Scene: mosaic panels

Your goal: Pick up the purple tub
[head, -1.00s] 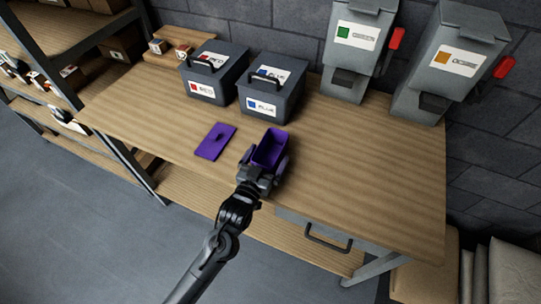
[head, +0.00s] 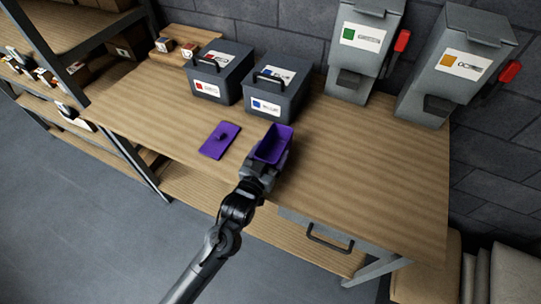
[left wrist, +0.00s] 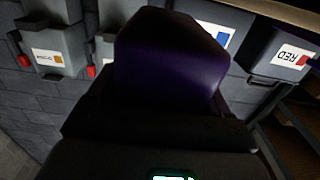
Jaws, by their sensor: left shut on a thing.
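The purple tub (head: 271,146) is open-topped and looks empty in the head view, near the front of the wooden bench. My left gripper (head: 264,164) is shut on it, with the jaws around its near part. The tub also fills the middle of the left wrist view (left wrist: 170,60), close to the camera, and hides part of what lies behind. I cannot tell from the pictures how far it is above the bench. A flat purple lid (head: 220,140) with a small knob lies on the bench to the left of the tub. My right gripper is not in view.
Two grey lidded boxes, labelled red (head: 217,73) and blue (head: 275,92), stand behind. Green (head: 362,50) and ochre (head: 452,75) dispensers stand at the back right. A shelf rack (head: 70,50) is at the left. The bench (head: 370,170) is clear to the right.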

